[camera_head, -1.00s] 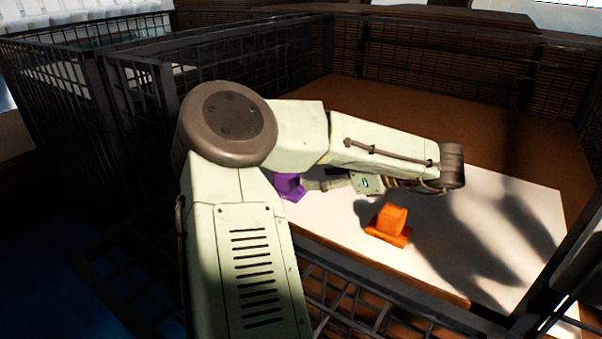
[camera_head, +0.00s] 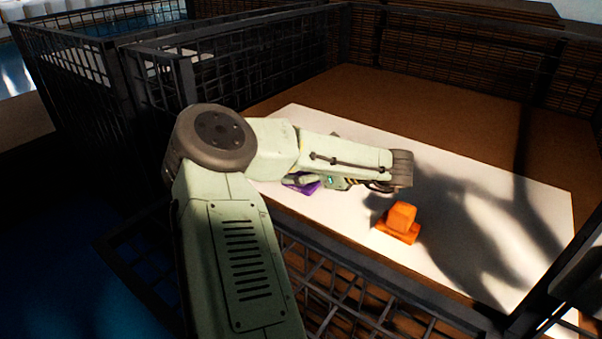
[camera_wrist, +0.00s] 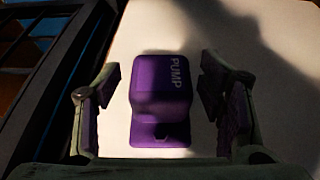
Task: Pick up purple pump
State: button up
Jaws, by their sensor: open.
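The purple pump (camera_wrist: 160,88), marked "PUMP", lies on the white board (camera_wrist: 215,25). In the wrist view it sits between the two spread fingers of my gripper (camera_wrist: 158,95), with a gap on each side. My gripper is open and holds nothing. In the head view the purple pump (camera_head: 303,187) is mostly hidden behind my arm; only a small purple part shows. The fingers are largely hidden there too.
An orange part (camera_head: 400,222) of similar shape lies on the white board (camera_head: 480,240), right of my arm. Dark wire mesh walls (camera_head: 345,285) enclose the brown crate floor (camera_head: 430,105). In the wrist view a dark crate edge (camera_wrist: 55,90) runs close on the left.

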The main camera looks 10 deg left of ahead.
grip_shut()
dwell(0.8)
